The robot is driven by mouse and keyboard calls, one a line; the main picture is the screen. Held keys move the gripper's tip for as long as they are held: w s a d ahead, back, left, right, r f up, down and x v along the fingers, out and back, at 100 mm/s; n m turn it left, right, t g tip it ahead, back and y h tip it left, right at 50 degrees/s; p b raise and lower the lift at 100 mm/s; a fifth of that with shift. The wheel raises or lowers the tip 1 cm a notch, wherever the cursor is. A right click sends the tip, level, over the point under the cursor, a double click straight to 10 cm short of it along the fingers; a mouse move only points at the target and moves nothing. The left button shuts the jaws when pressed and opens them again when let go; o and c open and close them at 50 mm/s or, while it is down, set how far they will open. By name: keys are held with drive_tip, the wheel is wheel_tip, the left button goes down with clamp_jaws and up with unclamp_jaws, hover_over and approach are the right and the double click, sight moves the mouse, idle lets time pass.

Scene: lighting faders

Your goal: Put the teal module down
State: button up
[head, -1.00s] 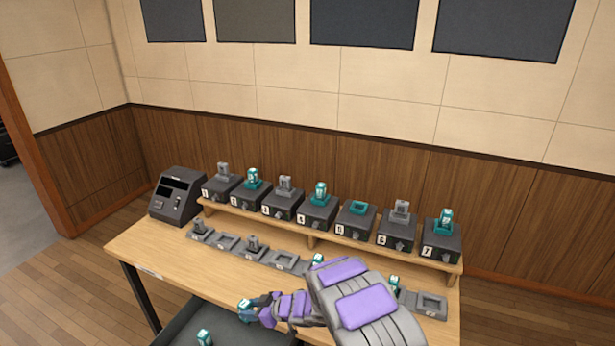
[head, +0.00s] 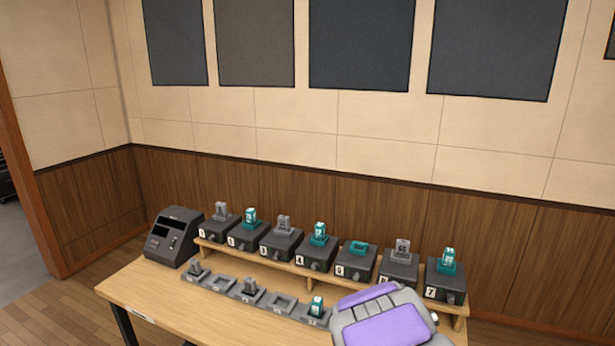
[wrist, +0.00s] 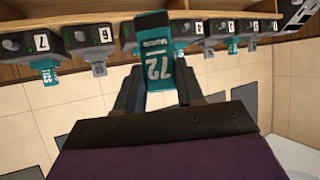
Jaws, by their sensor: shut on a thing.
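A teal module (wrist: 158,62) with white markings is held in my gripper (wrist: 158,88) in the wrist view, with one dark finger on each side of it. The module is clear of the boxes behind it. Box 5 (head: 354,265) on the shelf has an empty teal socket (head: 357,247) on top. Boxes 2 (head: 247,237), 4 (head: 316,257) and 7 (head: 446,286) each carry a teal module.
Boxes 1, 3 and 6 carry grey modules. A front row of grey sockets holds two grey modules, a teal module (head: 316,308) and empty places (head: 278,303). A dark console (head: 174,237) stands at the table's left end. Bare wood (head: 185,305) lies in front.

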drive_tip(key=d+v, duration=0.1)
drive_tip(key=v, duration=0.5)
drive_tip(key=shift+s+r+m+h, duration=0.2)
drive_tip(key=shift+s+m+h, duration=0.1)
drive_tip(key=shift+d, duration=0.1)
